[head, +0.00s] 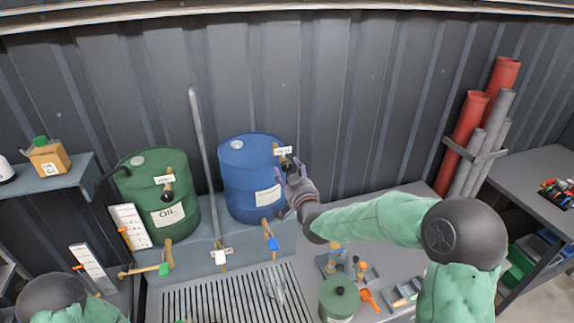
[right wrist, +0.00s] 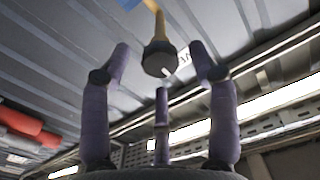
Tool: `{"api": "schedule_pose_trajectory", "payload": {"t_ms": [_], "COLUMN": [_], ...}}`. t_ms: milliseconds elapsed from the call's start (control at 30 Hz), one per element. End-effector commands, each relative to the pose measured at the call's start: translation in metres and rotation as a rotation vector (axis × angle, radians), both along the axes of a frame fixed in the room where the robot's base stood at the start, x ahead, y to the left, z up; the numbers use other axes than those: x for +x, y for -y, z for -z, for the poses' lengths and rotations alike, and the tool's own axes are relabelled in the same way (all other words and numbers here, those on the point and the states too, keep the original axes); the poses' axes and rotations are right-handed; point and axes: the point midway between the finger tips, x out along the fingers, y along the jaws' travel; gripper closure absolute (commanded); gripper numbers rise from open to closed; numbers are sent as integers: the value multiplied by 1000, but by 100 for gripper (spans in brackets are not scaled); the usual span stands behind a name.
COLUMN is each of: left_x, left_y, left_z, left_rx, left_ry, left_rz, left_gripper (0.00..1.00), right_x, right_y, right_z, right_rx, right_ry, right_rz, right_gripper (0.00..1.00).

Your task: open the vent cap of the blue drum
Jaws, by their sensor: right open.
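The blue drum (head: 250,175) stands on the grey bench against the back wall. Its vent pipe on the upper right side carries a white VENT label (head: 282,150) and a dark vent cap (head: 287,165). My right gripper (head: 291,179) is at the drum's right side, just below and around the cap. In the right wrist view its purple fingers are spread open, with the brass and dark vent cap (right wrist: 159,60) beyond and between the tips. I see no finger closed on the cap. My left gripper is not in view; only part of my left arm shows at the lower left.
A green OIL drum (head: 158,195) stands to the left, with a grey pipe (head: 203,150) between the drums. A blue-handled tap (head: 271,242) is below the blue drum. A green container (head: 339,300) and small items stand on the bench below my right arm.

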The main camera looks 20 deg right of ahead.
Motion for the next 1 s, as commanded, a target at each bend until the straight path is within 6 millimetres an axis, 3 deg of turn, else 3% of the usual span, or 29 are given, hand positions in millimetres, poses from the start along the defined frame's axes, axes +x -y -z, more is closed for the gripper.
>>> {"api": "schedule_pose_trajectory", "payload": {"t_ms": [233,633,833,1000], "left_x": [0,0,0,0], "left_y": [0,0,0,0], "left_z": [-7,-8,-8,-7], "left_rx": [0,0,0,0], "left_ry": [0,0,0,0], "left_rz": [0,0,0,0], "left_gripper": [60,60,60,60], "right_x": [22,26,26,26], "right_y": [-1,-1,-1,-1], "right_z": [-1,0,0,0], "right_rx": [0,0,0,-2], "right_ry": [0,1,1,2], "right_rz": [0,0,0,0], "right_gripper": [40,40,96,97]}}
